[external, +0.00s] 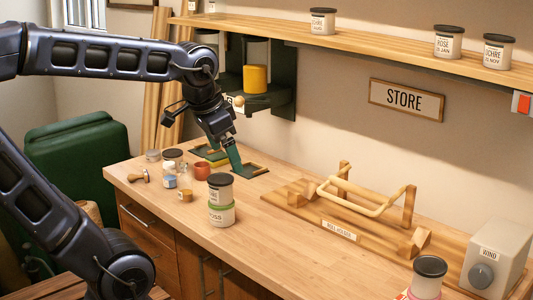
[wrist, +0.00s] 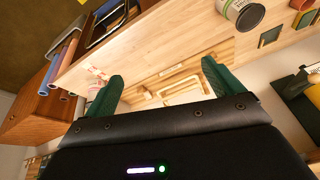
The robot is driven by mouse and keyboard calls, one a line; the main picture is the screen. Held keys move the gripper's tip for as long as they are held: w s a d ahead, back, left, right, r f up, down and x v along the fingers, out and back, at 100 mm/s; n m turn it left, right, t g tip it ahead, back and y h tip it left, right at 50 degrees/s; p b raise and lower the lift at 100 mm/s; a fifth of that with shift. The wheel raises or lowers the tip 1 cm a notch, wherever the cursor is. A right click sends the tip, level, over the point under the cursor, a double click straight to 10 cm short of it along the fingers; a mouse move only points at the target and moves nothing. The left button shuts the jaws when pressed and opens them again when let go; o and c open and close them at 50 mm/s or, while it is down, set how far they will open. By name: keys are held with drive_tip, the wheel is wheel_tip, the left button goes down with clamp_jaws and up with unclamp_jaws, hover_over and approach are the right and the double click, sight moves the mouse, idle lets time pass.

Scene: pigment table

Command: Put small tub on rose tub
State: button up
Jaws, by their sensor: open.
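A white tub with a dark lid (external: 220,188) stands on a green-banded tub (external: 221,214) on the table; it may be the small tub. The stack also shows at the top of the wrist view (wrist: 236,7). My gripper (external: 235,165) is open and empty behind the stack, with green fingers pointing down; both fingers show apart in the wrist view (wrist: 162,88).
Several small jars, a red pot (external: 202,171) and a stamp (external: 139,176) crowd the table's left end. A wooden frame stand (external: 335,222) fills the right middle. A grey box with a knob (external: 495,258) stands at the far right. Table between stack and stand is clear.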

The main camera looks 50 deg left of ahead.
drive_tip(key=s+n, duration=0.1)
drive_tip(key=s+a+f+n, duration=0.1)
drive_tip(key=s+a+n, duration=0.1)
drive_tip(key=shift+s+a+f+t, duration=0.2)
drive_tip(key=shift+s+f+t, duration=0.1)
drive_tip(key=shift+s, duration=0.1)
